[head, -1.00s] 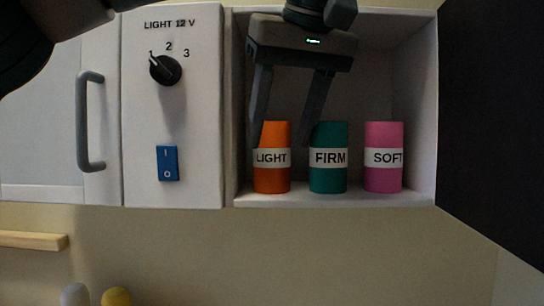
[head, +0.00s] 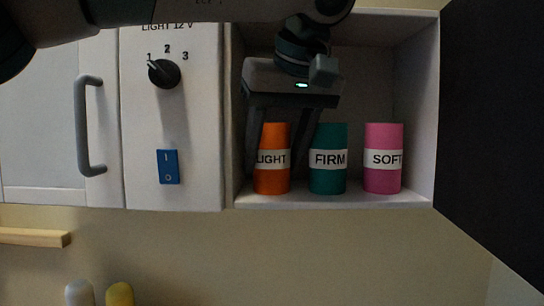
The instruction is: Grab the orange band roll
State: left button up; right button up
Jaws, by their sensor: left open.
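The orange band roll (head: 272,181), labelled LIGHT, stands upright at the left end of an open shelf. My left gripper (head: 274,168) comes down from above with its jaws open. One finger is at the roll's left edge and overlaps the start of its label. The other finger is to its right, in front of the gap between the orange and teal rolls. I cannot tell whether either finger touches the roll. My right gripper is not in view.
A teal roll (head: 328,184) labelled FIRM and a pink roll (head: 383,183) labelled SOFT stand to the right on the shelf (head: 330,201). Left of the shelf is a panel with a black knob (head: 165,73) and blue switch (head: 168,167). A grey door handle (head: 84,125) is further left.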

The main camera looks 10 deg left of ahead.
aim_at(280, 124)
pick_arm(q)
jog(key=c, duration=0.9)
jog(key=shift+r, duration=0.15)
jog(key=shift+r+b, duration=0.55)
jog(key=shift+r, duration=0.3)
jog(key=shift+s+d+r+b, duration=0.25)
jog(key=shift+s+r+b, duration=0.05)
jog(key=shift+r+b, duration=0.25)
jog(key=shift+s+d+r+b, duration=0.1)
jog(key=shift+s+d+b, duration=0.65)
jog(key=shift+s+d, duration=1.25)
jog(key=shift+s+d+r+b, duration=0.1)
jog(key=shift+s+d+b, duration=0.9)
jog(key=shift+s, duration=1.8)
jog(key=shift+s+d+b, duration=0.5)
jog(key=shift+s+d, duration=1.3)
jog(key=shift+s, duration=0.6)
